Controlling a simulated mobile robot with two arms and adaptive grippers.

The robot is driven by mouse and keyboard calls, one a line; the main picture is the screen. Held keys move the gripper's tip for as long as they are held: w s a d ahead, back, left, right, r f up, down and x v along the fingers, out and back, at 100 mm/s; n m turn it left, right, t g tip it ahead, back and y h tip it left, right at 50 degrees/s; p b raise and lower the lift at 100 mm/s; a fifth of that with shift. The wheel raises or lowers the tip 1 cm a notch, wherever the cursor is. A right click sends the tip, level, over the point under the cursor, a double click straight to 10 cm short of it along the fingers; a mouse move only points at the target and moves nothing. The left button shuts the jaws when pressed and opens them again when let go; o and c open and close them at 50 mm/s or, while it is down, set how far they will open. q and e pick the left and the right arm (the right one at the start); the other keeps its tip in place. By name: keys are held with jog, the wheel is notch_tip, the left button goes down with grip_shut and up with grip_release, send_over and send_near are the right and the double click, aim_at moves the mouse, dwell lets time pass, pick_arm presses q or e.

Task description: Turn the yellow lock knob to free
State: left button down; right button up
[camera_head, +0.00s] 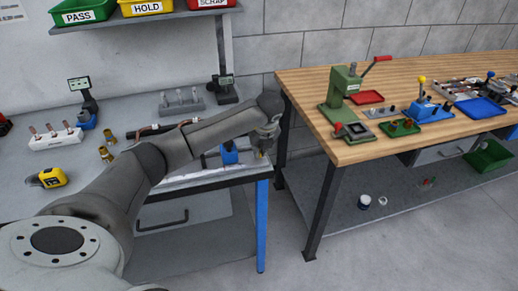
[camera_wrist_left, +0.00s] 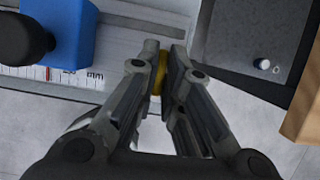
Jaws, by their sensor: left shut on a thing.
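The yellow lock knob (camera_wrist_left: 159,74) shows as a thin yellow strip between the fingertips of my left gripper (camera_wrist_left: 161,68) in the left wrist view. The fingers are shut on it and hide most of it. In the head view my left gripper (camera_head: 263,148) points down at the right end of the grey bench, with a bit of yellow under it. Which way the knob is turned cannot be told. A blue block (camera_wrist_left: 72,32) with a black ball handle (camera_wrist_left: 22,38) stands left of the gripper, above a millimetre scale (camera_wrist_left: 55,77). My right gripper is not in view.
Copper fittings (camera_head: 106,153), a tape measure (camera_head: 51,177) and a white rack (camera_head: 56,140) lie on the grey bench. A wooden bench (camera_head: 350,152) with a green press (camera_head: 343,93) stands to the right, across a narrow gap. Labelled bins (camera_head: 147,8) sit on the shelf above.

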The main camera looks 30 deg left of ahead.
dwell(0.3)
pick_arm(q)
jog(key=c, duration=1.6)
grip_release()
jog(key=shift+o, duration=0.2)
jog(key=v, duration=1.2)
jog(key=shift+w, duration=0.1)
